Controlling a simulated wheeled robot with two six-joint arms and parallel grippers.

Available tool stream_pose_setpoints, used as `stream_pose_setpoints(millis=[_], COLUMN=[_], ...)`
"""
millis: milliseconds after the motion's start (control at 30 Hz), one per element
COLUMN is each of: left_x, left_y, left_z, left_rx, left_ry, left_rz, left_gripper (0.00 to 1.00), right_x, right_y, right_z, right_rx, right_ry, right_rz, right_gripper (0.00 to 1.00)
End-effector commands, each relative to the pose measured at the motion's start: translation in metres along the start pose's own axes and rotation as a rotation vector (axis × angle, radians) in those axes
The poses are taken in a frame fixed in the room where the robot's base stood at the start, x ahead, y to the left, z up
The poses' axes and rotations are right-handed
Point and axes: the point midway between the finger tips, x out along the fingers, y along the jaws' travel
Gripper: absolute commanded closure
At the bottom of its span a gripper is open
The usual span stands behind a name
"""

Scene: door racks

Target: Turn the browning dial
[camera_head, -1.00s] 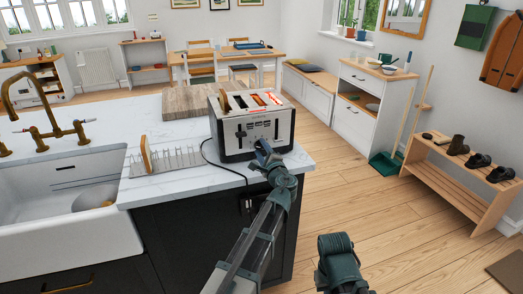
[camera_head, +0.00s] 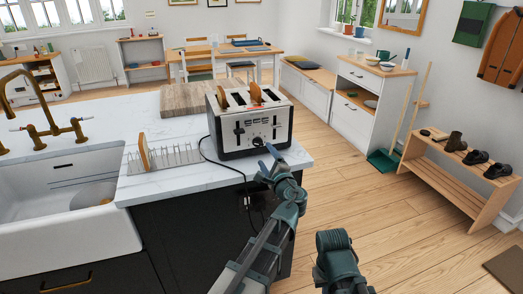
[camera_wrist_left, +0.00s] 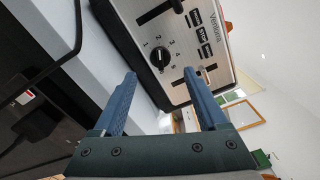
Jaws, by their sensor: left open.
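A silver and black two-lever toaster (camera_head: 228,138) stands at the island's right corner, with bread slices (camera_head: 256,94) raised in its slots. Its black round browning dial (camera_wrist_left: 160,57) faces me in the left wrist view, with printed numbers around it. My left gripper (camera_head: 268,158) is in front of the toaster's lower front, its tip close to the dial side in the head view. In the left wrist view the left gripper's (camera_wrist_left: 160,75) two blue fingers are apart, nothing between them, and the dial lies ahead of the gap. My right gripper does not show; only a right arm part is visible.
A black cord (camera_head: 222,164) runs from the toaster over the counter edge to a socket. A toast rack (camera_head: 172,158) with one slice and a wooden board (camera_head: 180,99) sit on the white counter (camera_head: 130,200).

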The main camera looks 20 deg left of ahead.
Motion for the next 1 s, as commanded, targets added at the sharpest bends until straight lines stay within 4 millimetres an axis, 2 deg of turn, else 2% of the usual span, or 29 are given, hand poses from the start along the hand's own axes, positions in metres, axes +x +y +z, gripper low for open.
stream_pose_setpoints(millis=[33,200,400,867,967,1000], left_x=[-0.014,-0.044,-0.062,-0.066,-0.063,-0.061], left_y=[0.001,0.001,0.000,0.002,0.019,0.032], left_z=[0.002,0.001,0.001,0.001,0.010,0.017], left_rx=[0.000,0.000,0.000,-0.007,-0.065,-0.111], left_ry=[0.003,0.002,0.001,-0.003,-0.020,-0.035], left_rz=[-0.001,-0.001,0.000,0.008,0.073,0.123], left_gripper=[0.25,0.25,0.25,0.25,0.25,0.25], right_x=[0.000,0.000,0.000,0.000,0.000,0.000], right_y=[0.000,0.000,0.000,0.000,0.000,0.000], right_z=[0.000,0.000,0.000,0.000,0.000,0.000], right_rx=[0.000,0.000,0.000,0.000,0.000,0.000], right_ry=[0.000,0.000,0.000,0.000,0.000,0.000], right_rz=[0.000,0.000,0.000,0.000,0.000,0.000], right_gripper=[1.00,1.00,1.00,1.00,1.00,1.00])
